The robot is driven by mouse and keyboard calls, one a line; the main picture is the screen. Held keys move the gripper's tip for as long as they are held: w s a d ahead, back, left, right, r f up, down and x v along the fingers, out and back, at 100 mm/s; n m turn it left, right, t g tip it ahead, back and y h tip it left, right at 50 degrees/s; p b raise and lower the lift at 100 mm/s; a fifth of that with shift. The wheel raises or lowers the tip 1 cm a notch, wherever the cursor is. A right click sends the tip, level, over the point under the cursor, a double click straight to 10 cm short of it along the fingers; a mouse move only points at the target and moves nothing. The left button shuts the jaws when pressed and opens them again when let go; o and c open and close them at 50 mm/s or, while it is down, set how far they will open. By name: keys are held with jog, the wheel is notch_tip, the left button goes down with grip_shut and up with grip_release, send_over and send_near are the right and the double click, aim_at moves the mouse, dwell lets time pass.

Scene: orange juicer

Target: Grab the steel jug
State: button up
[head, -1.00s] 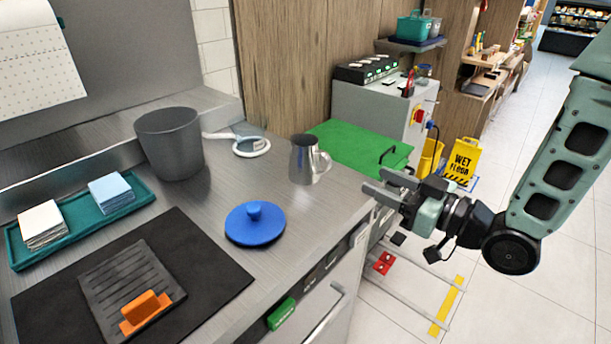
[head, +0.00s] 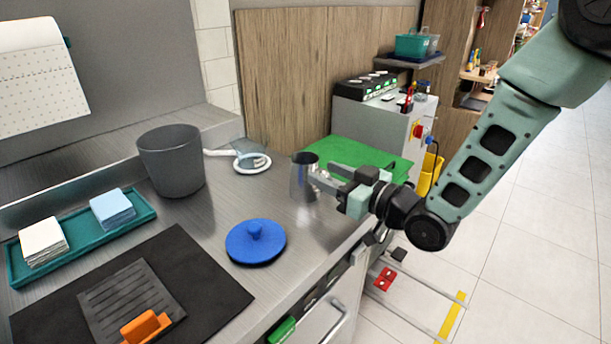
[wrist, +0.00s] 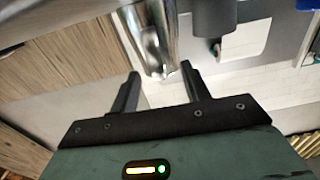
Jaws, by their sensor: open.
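The steel jug (head: 301,178) stands upright on the steel counter (head: 215,215), near its right edge. It also shows in the wrist view (wrist: 150,35), just ahead of the fingers, with its lower end toward the top of the picture. My gripper (head: 327,178) is open and comes at the jug from the right, on the handle side. In the wrist view my gripper (wrist: 160,82) has its two fingers apart, with the jug's near end at the gap between the tips. The jug's handle is partly hidden by the fingers in the head view.
A blue lid (head: 256,243) lies in front of the jug. A green surface (head: 365,155) lies beyond the jug. A teal tray (head: 75,237) with cloths is at far left.

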jog(key=shift+w+a, duration=0.25)
jog(key=shift+a, duration=0.1)
jog(key=shift+c, duration=0.4)
grip_shut()
jog(key=shift+r, duration=0.1)
